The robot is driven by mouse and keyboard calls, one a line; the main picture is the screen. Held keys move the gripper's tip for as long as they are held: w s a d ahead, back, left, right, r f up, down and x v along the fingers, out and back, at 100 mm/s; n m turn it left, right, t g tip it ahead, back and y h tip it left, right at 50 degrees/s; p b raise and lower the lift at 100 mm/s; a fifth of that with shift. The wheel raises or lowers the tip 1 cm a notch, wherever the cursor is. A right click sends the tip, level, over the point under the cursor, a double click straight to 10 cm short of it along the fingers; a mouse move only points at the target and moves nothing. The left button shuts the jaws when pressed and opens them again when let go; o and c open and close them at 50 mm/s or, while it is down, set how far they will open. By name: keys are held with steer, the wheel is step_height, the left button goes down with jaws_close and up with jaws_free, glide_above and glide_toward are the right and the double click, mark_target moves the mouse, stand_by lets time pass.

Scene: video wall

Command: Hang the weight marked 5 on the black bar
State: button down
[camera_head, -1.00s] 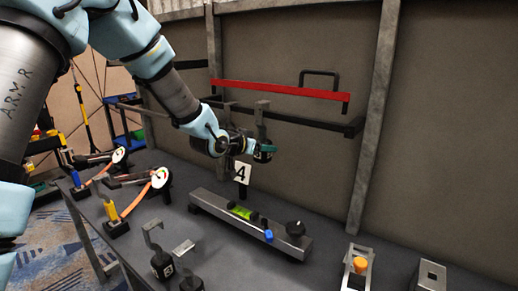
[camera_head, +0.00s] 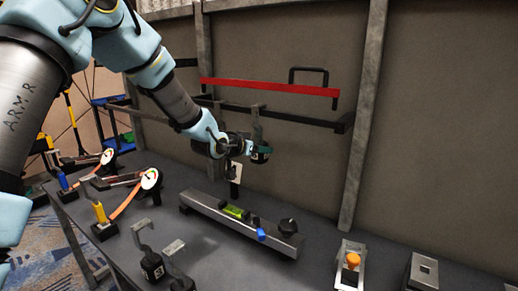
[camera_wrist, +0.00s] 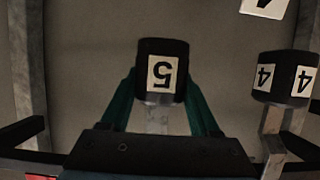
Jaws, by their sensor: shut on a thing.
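The weight marked 5 (camera_wrist: 163,72) is a black block with a grey hook, held between my gripper's (camera_wrist: 160,100) green fingers in the wrist view, where its number is upside down. In the head view the weight (camera_head: 260,155) hangs below its hook (camera_head: 257,128), which crosses in front of the black bar (camera_head: 310,121); I cannot tell whether the hook rests on it.
A red bar (camera_head: 270,87) runs above the black bar. A metal beam with a green level (camera_head: 236,212) lies on the table. Other hooked weights (camera_head: 152,265) stand at the front. A wooden post (camera_head: 362,120) rises at right.

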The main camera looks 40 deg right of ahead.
steer(key=shift+d+r, duration=0.1)
steer(key=shift+c, duration=2.4)
jaws_free()
steer(key=o, duration=0.4)
steer(key=shift+o, duration=0.2)
steer(key=shift+f, duration=0.25)
steer(key=b+v, duration=0.3)
steer(key=v, duration=0.8)
steer(key=w+a+f+n+t+y, duration=0.1)
steer(key=w+a+f+n+y, duration=0.15)
steer(key=a, duration=0.55)
steer(key=w+a+f+n+t+y, duration=0.1)
steer(key=w+a+f+y, duration=0.1)
steer(key=w+a, duration=0.35)
steer(key=w+a+f+n+t+y, duration=0.1)
steer(key=a+f+n+y, duration=0.15)
steer(key=a, duration=0.65)
steer(key=s+a+f+n+g+y, duration=0.1)
steer(key=s+a+n+g+y, duration=0.1)
steer(key=a, duration=1.1)
steer(key=s+a+f+n+g+y, duration=0.2)
steer(key=s+a+n, duration=0.3)
steer(key=s+a, duration=0.4)
steer(key=a+y, duration=0.1)
steer(key=a, duration=0.3)
steer(key=shift+a+n+g+y, duration=0.25)
steer(key=shift+n+g+y, duration=0.15)
